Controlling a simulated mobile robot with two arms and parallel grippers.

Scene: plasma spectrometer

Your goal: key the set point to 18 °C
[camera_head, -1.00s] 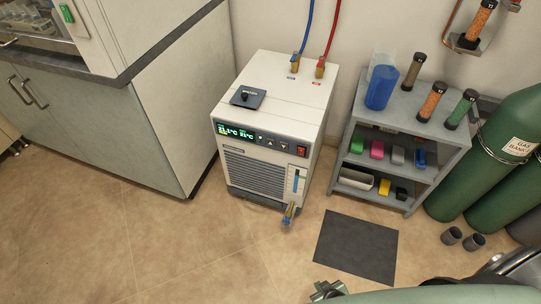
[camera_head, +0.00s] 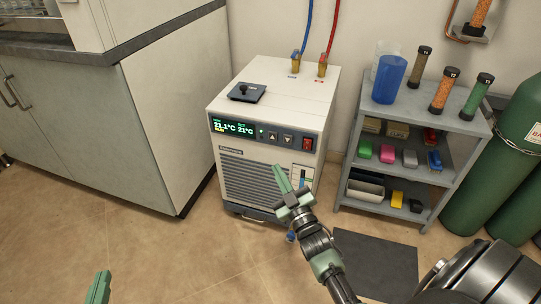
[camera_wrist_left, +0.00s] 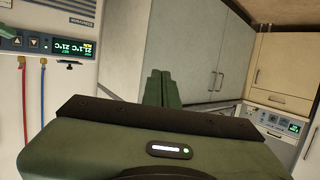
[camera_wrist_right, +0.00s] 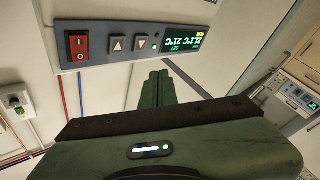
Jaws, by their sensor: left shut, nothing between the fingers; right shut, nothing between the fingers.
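The chiller (camera_head: 262,160) is a white box with a dark front panel. Its lit display (camera_head: 232,127) reads 21.1 °C, with a set value of 21 °C. Right of it are an up-arrow button (camera_head: 273,135) and a down-arrow button (camera_head: 287,138), the latter nearer the red switch (camera_head: 307,143). My right gripper (camera_head: 282,179) is shut and empty, pointing up in front of the chiller below the buttons. In the right wrist view the panel appears upside down beyond its fingers (camera_wrist_right: 157,88). My left gripper (camera_head: 101,287) is shut and empty at the lower left, away from the chiller.
A grey cabinet (camera_head: 170,120) stands left of the chiller. A grey shelf (camera_head: 440,120) with a blue beaker (camera_head: 389,80), tubes and coloured blocks stands at right, beside green gas cylinders (camera_head: 500,165). Hoses rise from the chiller top. A dark mat (camera_head: 375,262) lies on the floor.

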